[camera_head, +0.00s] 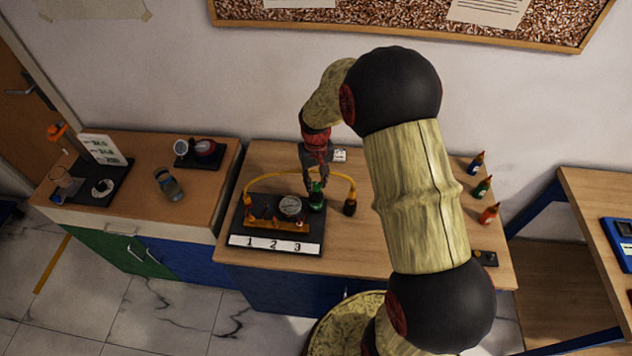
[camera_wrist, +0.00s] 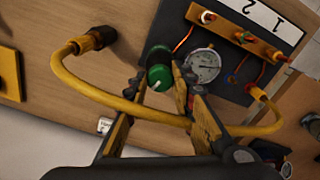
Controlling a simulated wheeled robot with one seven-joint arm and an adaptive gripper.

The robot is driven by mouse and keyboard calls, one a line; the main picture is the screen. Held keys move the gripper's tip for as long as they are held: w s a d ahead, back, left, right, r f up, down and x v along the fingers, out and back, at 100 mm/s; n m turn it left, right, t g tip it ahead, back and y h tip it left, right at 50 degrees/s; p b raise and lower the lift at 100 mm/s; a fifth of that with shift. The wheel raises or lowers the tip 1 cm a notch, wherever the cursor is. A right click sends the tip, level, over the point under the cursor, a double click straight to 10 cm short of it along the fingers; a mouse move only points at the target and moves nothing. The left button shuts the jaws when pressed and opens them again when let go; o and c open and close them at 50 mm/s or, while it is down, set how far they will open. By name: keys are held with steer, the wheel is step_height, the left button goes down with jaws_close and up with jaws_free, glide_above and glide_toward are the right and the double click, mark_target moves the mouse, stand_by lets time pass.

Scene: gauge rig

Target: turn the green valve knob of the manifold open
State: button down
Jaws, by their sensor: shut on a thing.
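The manifold is a black board (camera_head: 233,220) on the middle table, with a round gauge (camera_head: 290,206), an orange-brown bar and a white strip marked 1 2 3. The green valve knob (camera_head: 316,197) is at the board's right side; in the wrist view it is a green cylinder (camera_wrist: 160,72) with a white mark on its end. My gripper (camera_head: 315,180) comes down from above and is shut on the green knob, with a finger on each side of it in the wrist view (camera_wrist: 163,82). The gauge face (camera_wrist: 203,66) shows beside the fingers; its reading is too small to tell.
A yellow hose (camera_wrist: 85,85) arches behind the knob to a dark fitting (camera_head: 350,207) just right of the board. Blue, green and orange bottles (camera_head: 482,187) stand at the table's right.

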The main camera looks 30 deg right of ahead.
mark_target(316, 184)
steer(key=shift+n, duration=1.9)
steer(key=c, duration=1.6)
jaws_free()
steer(key=shift+o, duration=0.6)
steer(key=shift+r, duration=0.15)
step_height(316, 184, up, 12)
